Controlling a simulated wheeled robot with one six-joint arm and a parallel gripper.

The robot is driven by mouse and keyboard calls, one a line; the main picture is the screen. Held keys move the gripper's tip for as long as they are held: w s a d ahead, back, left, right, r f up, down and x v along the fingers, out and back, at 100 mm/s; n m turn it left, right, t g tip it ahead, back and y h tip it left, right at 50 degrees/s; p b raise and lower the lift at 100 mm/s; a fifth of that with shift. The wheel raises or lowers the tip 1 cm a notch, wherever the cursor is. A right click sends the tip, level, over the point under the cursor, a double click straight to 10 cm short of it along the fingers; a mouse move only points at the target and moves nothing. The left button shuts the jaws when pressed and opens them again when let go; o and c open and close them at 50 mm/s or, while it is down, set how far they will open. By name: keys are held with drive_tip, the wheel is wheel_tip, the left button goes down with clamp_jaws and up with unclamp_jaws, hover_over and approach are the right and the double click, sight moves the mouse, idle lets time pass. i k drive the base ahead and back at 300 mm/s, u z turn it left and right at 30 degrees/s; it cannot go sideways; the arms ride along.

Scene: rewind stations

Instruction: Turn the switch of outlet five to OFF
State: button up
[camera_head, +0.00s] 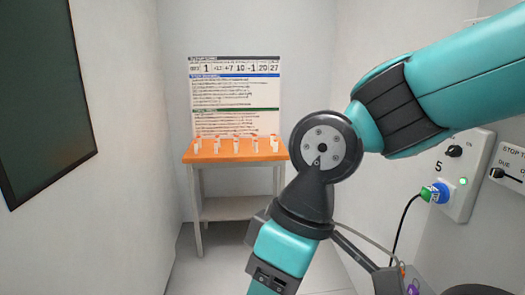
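Outlet five is a pale grey box (457,205) on the right wall, marked with a 5. Its switch is a small black knob (455,151) near the top of the box. Its pointing direction is too small to read. A green light (463,181) is lit below the knob. A blue and green plug (435,193) sits at the lower left of the box, with a dark cable hanging from it. My teal arm crosses the right half of the view and bends downward, left of the outlet. My gripper's fingertips are not visible.
A second panel (510,168) with a black switch (497,174) is at the right edge. An orange-topped table (235,158) with several small upright pieces stands at the back, below a printed board (235,95). A dark board (40,90) hangs on the left wall. Floor at centre is clear.

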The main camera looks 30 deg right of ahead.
sight(456, 151)
drive_tip(key=i, duration=2.55)
drive_tip(key=z, duration=4.35)
